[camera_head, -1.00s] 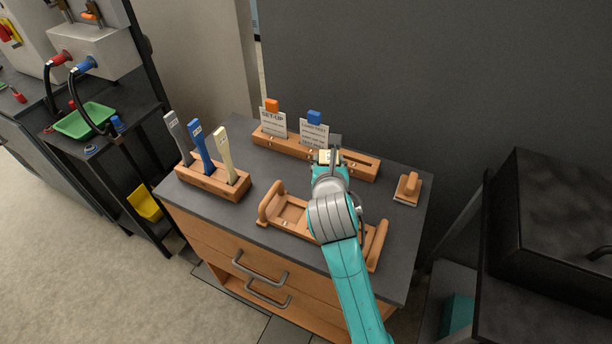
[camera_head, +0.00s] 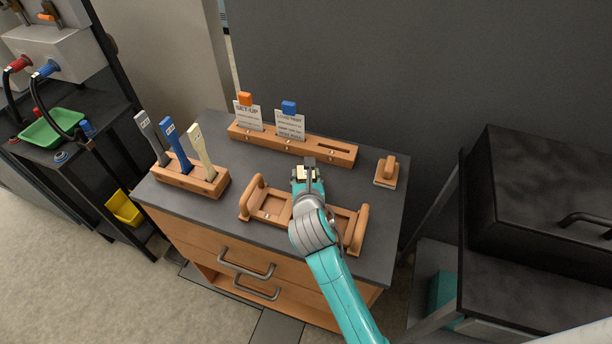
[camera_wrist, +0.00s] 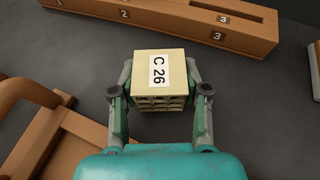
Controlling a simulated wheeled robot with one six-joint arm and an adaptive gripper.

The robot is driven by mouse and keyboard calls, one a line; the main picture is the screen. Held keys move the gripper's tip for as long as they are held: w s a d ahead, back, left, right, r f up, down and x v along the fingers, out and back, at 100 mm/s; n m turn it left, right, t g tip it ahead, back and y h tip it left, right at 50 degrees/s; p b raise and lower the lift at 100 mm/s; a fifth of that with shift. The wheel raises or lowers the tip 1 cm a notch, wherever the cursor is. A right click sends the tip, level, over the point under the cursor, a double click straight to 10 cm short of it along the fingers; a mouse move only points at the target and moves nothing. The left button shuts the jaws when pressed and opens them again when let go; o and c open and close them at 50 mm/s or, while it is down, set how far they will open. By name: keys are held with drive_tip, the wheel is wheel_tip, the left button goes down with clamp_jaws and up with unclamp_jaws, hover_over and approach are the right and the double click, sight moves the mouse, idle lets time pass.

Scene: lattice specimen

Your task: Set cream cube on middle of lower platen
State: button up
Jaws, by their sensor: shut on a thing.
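The cream cube (camera_wrist: 160,75) is a lattice block with a white label reading "C 26" on its top face. My gripper (camera_wrist: 160,92) is shut on it, one finger at each side, in the wrist view. In the head view the cube (camera_head: 304,174) shows at the end of my arm, over the dark cabinet top, and my gripper (camera_head: 307,180) is partly hidden by the wrist. The wooden tray with handles (camera_head: 268,208) lies just in front of and below it. I cannot make out a lower platen in these views.
A slotted wooden card rack (camera_head: 335,152) stands behind the cube. A wooden holder (camera_head: 190,181) with grey, blue and cream tags is at left. A wooden-handled block (camera_head: 386,172) sits at right. A black box (camera_head: 550,190) is at far right; a green tray (camera_head: 52,128) is far left.

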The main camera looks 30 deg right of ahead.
drive_tip(key=shift+f, duration=0.1)
drive_tip(key=o, duration=1.1)
